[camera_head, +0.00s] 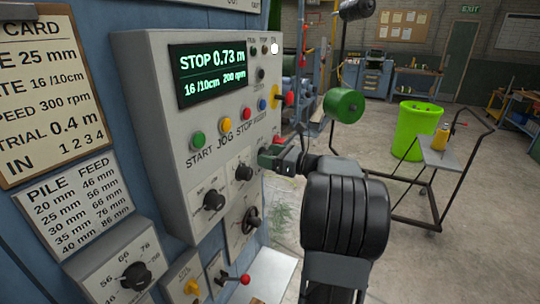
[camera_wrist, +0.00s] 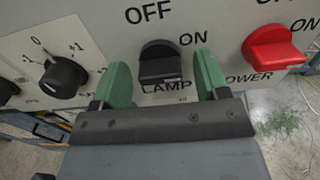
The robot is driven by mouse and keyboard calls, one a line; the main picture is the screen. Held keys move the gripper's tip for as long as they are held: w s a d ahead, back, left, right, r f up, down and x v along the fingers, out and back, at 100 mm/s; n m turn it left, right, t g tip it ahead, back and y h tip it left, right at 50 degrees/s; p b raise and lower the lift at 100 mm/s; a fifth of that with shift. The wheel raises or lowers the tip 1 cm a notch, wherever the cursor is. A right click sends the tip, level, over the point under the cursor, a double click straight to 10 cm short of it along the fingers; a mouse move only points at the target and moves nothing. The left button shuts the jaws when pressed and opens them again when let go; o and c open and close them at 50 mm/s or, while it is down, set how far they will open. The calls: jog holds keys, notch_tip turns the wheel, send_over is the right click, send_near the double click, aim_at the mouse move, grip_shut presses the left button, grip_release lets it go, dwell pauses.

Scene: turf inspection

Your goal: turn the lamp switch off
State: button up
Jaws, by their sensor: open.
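The lamp switch (camera_wrist: 160,62) is a black knob on the grey panel, with OFF printed above it, ON to its upper right and LAMP below. I cannot tell clearly which mark it points at. My gripper (camera_wrist: 160,75) is open, with one green finger on each side of the knob. A gap shows between the knob and each finger. In the head view my gripper (camera_head: 272,158) is at the right edge of the control panel (camera_head: 150,130), and the lamp switch is hidden behind it.
A red POWER knob (camera_wrist: 273,48) sits just right of the right finger. A black dial (camera_wrist: 64,76) marked around 0 sits left of the left finger. START, JOG and STOP buttons and a lit display (camera_head: 210,72) are on the panel. A green bin (camera_head: 416,130) stands farther off.

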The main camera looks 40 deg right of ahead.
jog(key=c, duration=0.9)
jog(key=shift+f+n+b, duration=0.15)
jog(key=shift+n+b, duration=0.15)
jog(key=shift+b, duration=0.2)
jog(key=n+b, duration=0.2)
jog(key=shift+f+b, duration=0.15)
jog(key=shift+b, duration=0.2)
jog(key=n+b, duration=0.6)
jog(key=b, duration=0.1)
jog(key=n+b, duration=0.9)
jog(key=shift+r, duration=0.2)
jog(key=shift+n, duration=0.3)
